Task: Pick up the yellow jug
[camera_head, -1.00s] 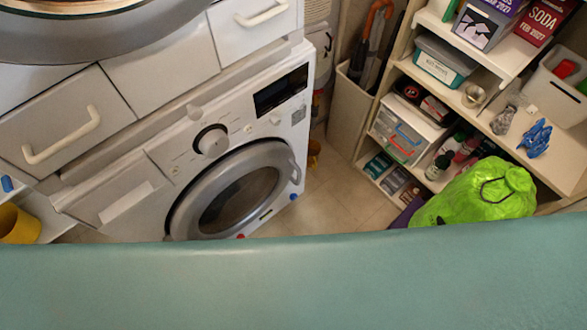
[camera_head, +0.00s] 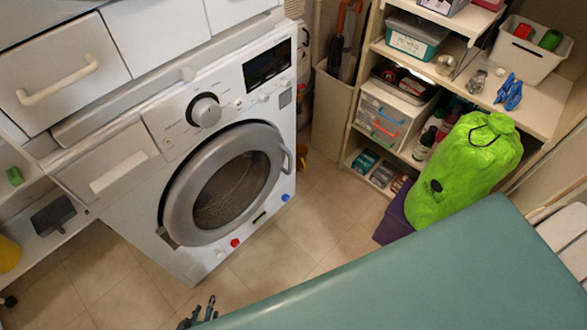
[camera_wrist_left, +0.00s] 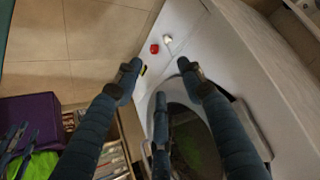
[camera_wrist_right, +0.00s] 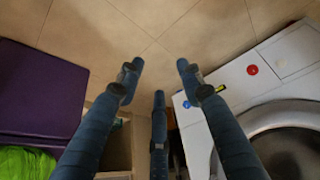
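A yellow object (camera_head: 8,253), cut off by the left edge in the head view, stands on a low white shelf left of the washing machine. It may be the jug; its handle and full shape are out of view. Dark gripper fingers (camera_head: 200,312) show at the bottom edge of the head view; I cannot tell which arm they belong to. In the left wrist view, my left gripper (camera_wrist_left: 158,75) has its fingers spread and empty, facing the washer front. In the right wrist view, my right gripper (camera_wrist_right: 158,75) is spread and empty above the floor.
The white washing machine (camera_head: 225,185) fills the middle. A broad teal surface (camera_head: 430,275) covers the lower right. A green bag (camera_head: 465,170) stands by a purple box (camera_head: 393,224) and shelves (camera_head: 545,105). Tiled floor (camera_head: 320,215) is clear between them.

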